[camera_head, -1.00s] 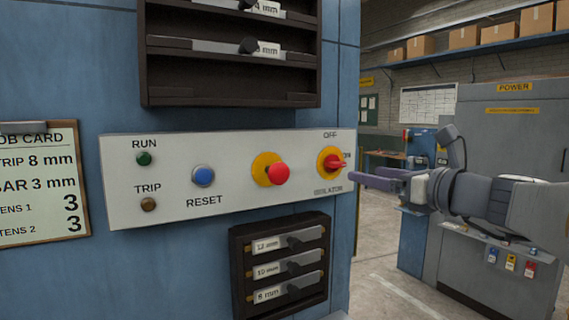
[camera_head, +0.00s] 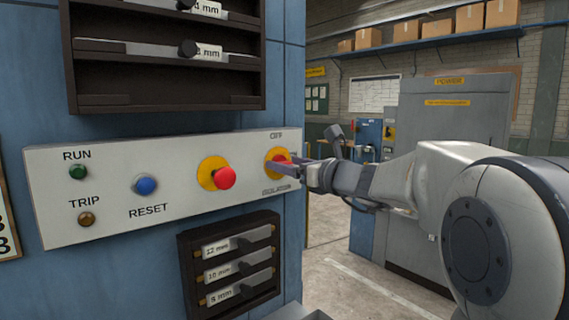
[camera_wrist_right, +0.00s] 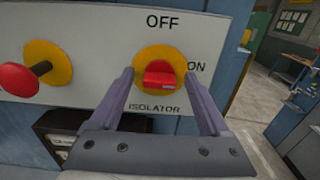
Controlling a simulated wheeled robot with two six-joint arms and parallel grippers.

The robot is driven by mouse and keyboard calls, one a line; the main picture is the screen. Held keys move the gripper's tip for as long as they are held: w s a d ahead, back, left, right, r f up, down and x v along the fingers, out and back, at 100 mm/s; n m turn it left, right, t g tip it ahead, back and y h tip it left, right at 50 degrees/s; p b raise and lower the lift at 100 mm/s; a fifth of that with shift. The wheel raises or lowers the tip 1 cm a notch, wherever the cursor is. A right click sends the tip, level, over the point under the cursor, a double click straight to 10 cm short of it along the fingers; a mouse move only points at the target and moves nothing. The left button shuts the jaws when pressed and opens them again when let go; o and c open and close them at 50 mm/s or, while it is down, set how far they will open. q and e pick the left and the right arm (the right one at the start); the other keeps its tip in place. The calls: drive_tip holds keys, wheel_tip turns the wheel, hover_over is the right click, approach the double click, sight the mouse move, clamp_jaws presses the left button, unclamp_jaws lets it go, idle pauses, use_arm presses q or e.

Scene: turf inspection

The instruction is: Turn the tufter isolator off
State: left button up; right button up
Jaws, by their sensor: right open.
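The tufter isolator is a red knob (camera_head: 280,156) on a yellow round plate, at the right end of the white panel. In the right wrist view the red knob (camera_wrist_right: 158,80) lies level across its yellow plate (camera_wrist_right: 159,61), with OFF printed above, ON at the right and ISOLATOR below. My right gripper (camera_head: 284,169) is at the isolator, partly covering it. In the right wrist view the right gripper (camera_wrist_right: 160,76) is open, one purple finger on each side of the knob. I cannot tell whether either finger touches it. My left gripper is out of view.
A red mushroom button (camera_head: 224,178) on a yellow plate is left of the isolator, then a blue RESET button (camera_head: 145,186). RUN and TRIP lamps are further left. A dark rack (camera_head: 229,262) sits below the panel and another above. Open floor is at the right.

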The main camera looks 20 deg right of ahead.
clamp_jaws()
drive_tip(key=shift+s+a+f+n+b, duration=0.1)
drive_tip(key=shift+f+n+b, duration=0.05)
drive_tip(key=shift+n+b, duration=4.5)
drive_tip(key=shift+a+f+n+b, duration=0.1)
drive_tip(key=shift+f+n+b, duration=0.05)
drive_tip(key=shift+n+b, duration=4.5)
drive_tip(key=shift+b, duration=0.55)
unclamp_jaws()
drive_tip(key=shift+r, duration=0.1)
